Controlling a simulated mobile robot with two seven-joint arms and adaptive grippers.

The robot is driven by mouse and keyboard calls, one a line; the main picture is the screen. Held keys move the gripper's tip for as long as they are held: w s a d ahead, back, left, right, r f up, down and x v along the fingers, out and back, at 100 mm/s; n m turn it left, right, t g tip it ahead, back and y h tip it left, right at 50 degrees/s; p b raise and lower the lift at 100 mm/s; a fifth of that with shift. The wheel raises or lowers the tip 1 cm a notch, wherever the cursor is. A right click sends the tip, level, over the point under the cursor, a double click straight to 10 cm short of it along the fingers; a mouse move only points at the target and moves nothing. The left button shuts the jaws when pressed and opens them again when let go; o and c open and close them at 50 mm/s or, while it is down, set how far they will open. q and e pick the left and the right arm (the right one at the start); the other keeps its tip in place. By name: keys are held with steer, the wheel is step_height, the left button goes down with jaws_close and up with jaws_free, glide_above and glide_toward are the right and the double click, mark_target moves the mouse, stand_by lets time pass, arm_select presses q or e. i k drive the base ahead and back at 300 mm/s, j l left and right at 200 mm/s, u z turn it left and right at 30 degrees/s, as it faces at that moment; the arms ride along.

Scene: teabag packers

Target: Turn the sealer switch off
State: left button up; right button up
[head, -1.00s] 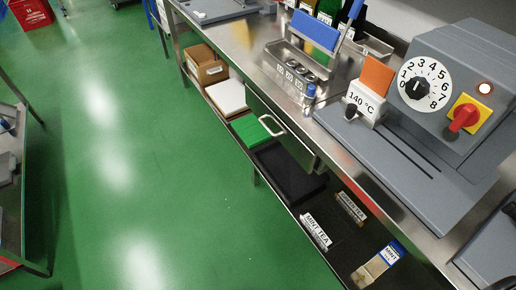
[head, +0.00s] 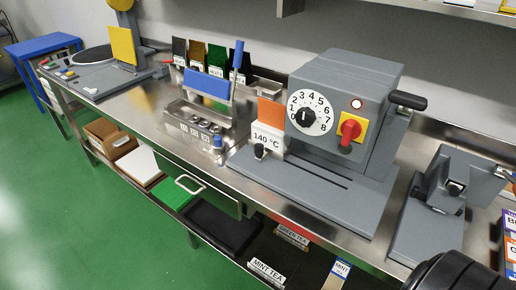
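The sealer (head: 345,105) is a grey machine standing on the steel bench, right of the middle in the head view. Its red switch (head: 350,130) is a rotary handle on a yellow plate (head: 358,122), and it sits tilted. A small indicator lamp (head: 357,104) above the switch looks lit. A white numbered dial (head: 309,112) with a black knob is left of the switch. A 140 °C label (head: 267,139) stands at the sealer's left. Neither gripper can be made out; a dark rounded part of mine shows at the bottom right.
A steel rack (head: 194,125) with a blue block stands left of the sealer. A grey press-like device (head: 440,195) with a handle is to its right. A scale-like machine (head: 95,68) is at the far left. A shelf with boxes (head: 109,138) and trays runs below the bench.

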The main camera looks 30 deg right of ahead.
mark_target(350, 129)
steer(key=z, duration=1.55)
